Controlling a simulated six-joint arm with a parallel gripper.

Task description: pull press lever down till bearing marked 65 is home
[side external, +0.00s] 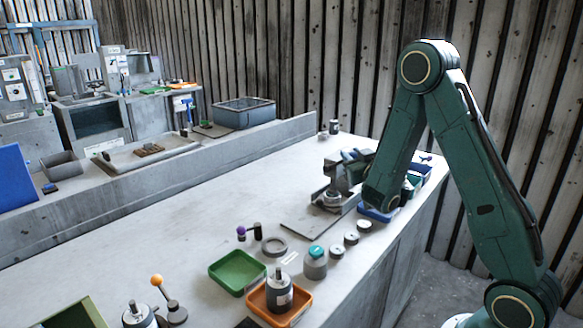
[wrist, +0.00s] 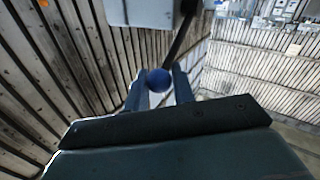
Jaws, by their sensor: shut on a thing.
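The press (side external: 333,198) stands on the bench to the left of my arm in the side view, partly hidden by it. In the wrist view, my gripper (wrist: 159,82) is shut on the blue ball knob (wrist: 160,78) of the press lever, one finger on each side. The lever's dark rod (wrist: 183,35) runs from the knob up and to the right, past a pale grey block (wrist: 140,12). The bearing marked 65 cannot be made out, and no marking is legible.
Several small round parts (side external: 351,237) lie on the bench in front of the press. A green tray (side external: 237,272) and an orange tray (side external: 298,315) stand nearer the camera. A blue tray (side external: 378,215) is beside my arm. The bench left of the press is mostly clear.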

